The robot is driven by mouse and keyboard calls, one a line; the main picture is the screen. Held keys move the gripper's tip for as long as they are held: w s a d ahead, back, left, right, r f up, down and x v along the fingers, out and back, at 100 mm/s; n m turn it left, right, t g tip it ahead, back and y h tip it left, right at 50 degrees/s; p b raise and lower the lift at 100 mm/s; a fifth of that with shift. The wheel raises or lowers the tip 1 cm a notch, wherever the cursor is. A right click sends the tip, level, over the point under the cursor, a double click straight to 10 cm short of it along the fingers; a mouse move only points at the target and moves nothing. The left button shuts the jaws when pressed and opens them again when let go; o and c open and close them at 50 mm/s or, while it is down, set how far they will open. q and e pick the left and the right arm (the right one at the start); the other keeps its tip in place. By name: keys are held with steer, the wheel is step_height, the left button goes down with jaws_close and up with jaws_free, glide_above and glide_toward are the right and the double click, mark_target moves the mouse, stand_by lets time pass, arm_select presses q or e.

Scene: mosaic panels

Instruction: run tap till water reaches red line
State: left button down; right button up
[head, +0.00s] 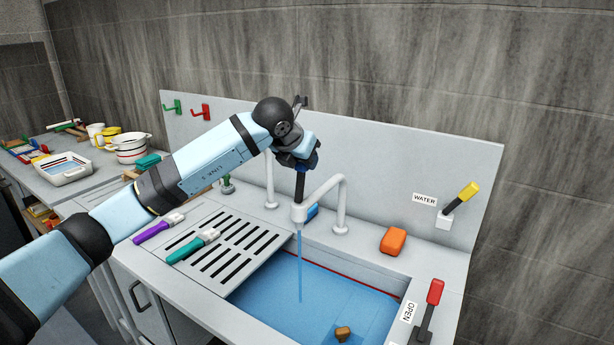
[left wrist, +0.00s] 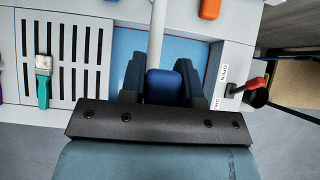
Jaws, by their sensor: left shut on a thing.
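A thin stream of water (head: 300,265) runs from the white spout (head: 340,190) into the basin. Blue water (head: 330,300) covers the basin. The red line (head: 345,281) shows along the back wall, close above the water; the exact gap is too small to tell. The yellow-handled lever (head: 467,193) beside the WATER label tilts up to the right. My left gripper (head: 306,163) is above the spout's end, at the top of a dark upright post. In the left wrist view my left gripper (left wrist: 163,88) is shut on a blue knob (left wrist: 165,84). My right gripper is not in view.
A red-handled lever (head: 435,293) stands beside the OPEN label at the basin's right. An orange block (head: 393,241) sits on the back ledge. A brown lump (head: 343,333) is in the basin.

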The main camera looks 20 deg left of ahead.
arm_select(q)
steer(key=shift+s+r+t, duration=0.1)
steer(key=shift+s+t, duration=0.05)
steer(key=shift+t, duration=0.15)
steer(key=c, duration=0.8)
jaws_free()
steer(key=shift+c, duration=0.2)
steer(key=b+v, duration=0.1)
steer(key=v, duration=1.3)
steer(key=shift+b, duration=0.35)
